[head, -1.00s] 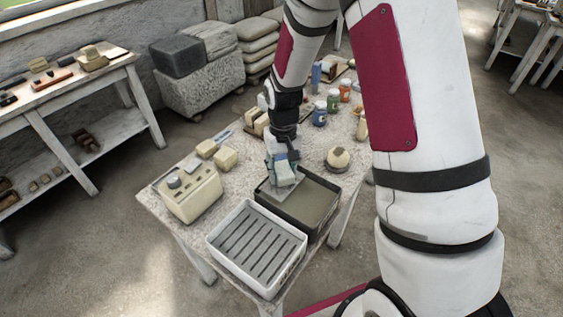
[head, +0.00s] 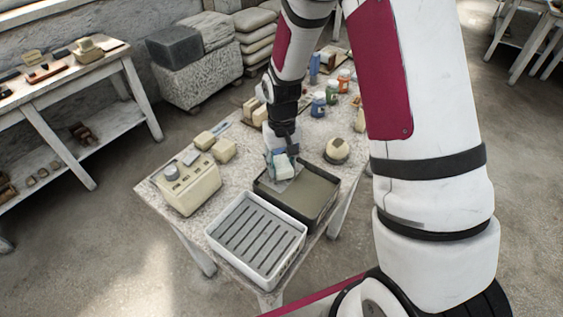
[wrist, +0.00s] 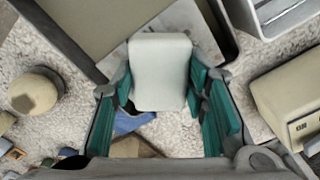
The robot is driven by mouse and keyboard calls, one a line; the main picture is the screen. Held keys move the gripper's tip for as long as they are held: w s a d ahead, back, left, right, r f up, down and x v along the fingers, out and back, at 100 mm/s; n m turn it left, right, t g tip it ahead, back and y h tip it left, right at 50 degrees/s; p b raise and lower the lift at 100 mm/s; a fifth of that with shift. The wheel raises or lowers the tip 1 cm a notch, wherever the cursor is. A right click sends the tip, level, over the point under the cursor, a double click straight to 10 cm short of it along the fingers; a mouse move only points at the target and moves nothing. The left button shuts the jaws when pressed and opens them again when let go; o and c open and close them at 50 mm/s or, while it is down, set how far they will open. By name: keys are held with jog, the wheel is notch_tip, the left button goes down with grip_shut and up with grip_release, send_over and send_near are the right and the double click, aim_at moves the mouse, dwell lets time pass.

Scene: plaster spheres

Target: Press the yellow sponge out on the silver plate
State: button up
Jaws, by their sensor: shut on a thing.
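My gripper (wrist: 163,105) is shut on a pale, off-white block (wrist: 160,72), which looks like the sponge, though little yellow shows on it. In the head view the gripper (head: 281,153) points down with the block (head: 284,166) over the left back corner of the dark-rimmed tray. A flat light-grey plate (wrist: 205,38), seemingly the silver plate, lies under the block and is partly hidden by it. I cannot tell whether the block touches the plate. The teal finger pads lie along both sides of the block.
The dark-rimmed tray (head: 321,207) holds a flat dull surface. A white slatted tray (head: 211,234) stands in front. A round cream object (head: 337,150) and several paint jars (head: 318,104) are to the right and behind.

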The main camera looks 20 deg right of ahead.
jog(key=shift+f+b, duration=0.4)
jog(key=shift+f, duration=0.8)
dwell(2.0)
jog(key=shift+r+p, duration=1.45)
jog(key=shift+r, duration=2.1)
